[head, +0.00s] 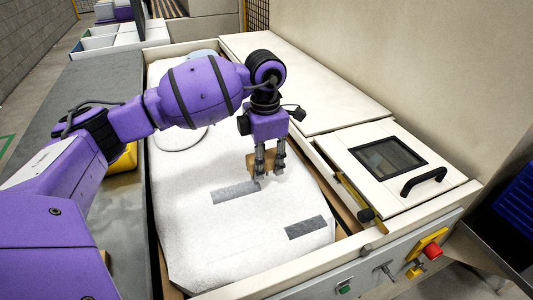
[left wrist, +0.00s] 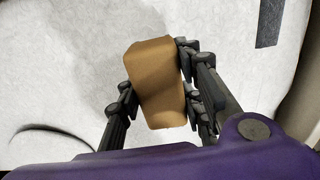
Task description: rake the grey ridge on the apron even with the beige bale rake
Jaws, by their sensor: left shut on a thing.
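My left gripper (head: 268,172) is shut on a tan-beige block (head: 261,161), which I take to be the bale rake. It is low over the white fibrous surface of the apron (head: 200,245). In the left wrist view the block (left wrist: 156,85) sits between the dark fingers (left wrist: 158,95). One grey strip (head: 235,193) lies just left of and below the gripper. A second grey strip (head: 305,228) lies nearer the front right. I cannot tell how high either strip stands, or whether the block touches the surface. My right gripper is out of view.
A pale hatch with a dark window (head: 388,157) and black handle (head: 424,180) stands right of the apron. A front panel carries a red button (head: 432,250). A grey ledge (head: 125,225) runs along the left, with a yellow object (head: 125,158) partly behind my arm.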

